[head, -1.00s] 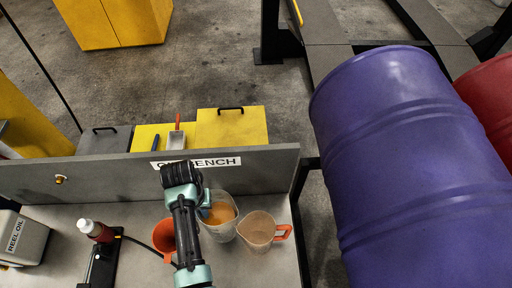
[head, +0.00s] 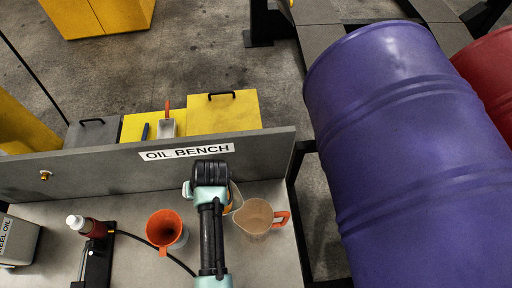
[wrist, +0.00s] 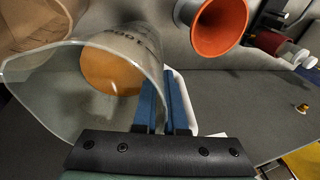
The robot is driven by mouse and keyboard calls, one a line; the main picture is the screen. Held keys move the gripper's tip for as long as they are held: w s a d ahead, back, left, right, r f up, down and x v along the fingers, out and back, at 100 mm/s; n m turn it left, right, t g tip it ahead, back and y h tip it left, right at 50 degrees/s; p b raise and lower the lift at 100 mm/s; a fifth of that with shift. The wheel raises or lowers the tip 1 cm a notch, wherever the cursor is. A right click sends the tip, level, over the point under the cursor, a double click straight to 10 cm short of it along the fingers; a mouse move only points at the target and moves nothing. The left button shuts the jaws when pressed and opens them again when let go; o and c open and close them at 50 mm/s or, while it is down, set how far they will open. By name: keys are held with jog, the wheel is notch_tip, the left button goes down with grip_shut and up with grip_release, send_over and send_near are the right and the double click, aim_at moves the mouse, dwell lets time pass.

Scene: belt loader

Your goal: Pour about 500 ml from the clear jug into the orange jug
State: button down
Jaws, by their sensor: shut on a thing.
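The clear jug (wrist: 45,88) holds amber liquid (wrist: 112,72) and fills the left of the wrist view, its rim toward the camera. In the head view only a sliver of it (head: 237,196) shows beside my arm. My gripper (wrist: 162,98) has its blue fingers closed on the pale handle at the jug's side. In the head view my gripper (head: 210,186) is in front of the bench's back panel. The orange jug (head: 256,217), tan and see-through with an orange handle, stands upright just right of my gripper. Part of it shows at the upper left of the wrist view (wrist: 30,25).
An orange funnel (head: 165,229) stands left of my arm, also in the wrist view (wrist: 218,27). The back panel (head: 90,178) rises behind. A purple drum (head: 415,150) lies right of the bench.

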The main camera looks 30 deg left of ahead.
jog(key=shift+w+d+r+g+y+b, duration=0.15)
jog(key=shift+d+r+y, duration=0.3)
jog(key=shift+r+y, duration=0.35)
jog(key=shift+d+r+g+y+b, duration=0.15)
jog(key=shift+d+r+y, duration=0.25)
jog(key=shift+r+y, duration=0.4)
jog(key=shift+w+d+r+g+y+b, duration=0.1)
jog(key=shift+d+r+y+b, duration=0.1)
jog(key=shift+d+r+y, duration=0.4)
jog(key=shift+r, duration=0.35)
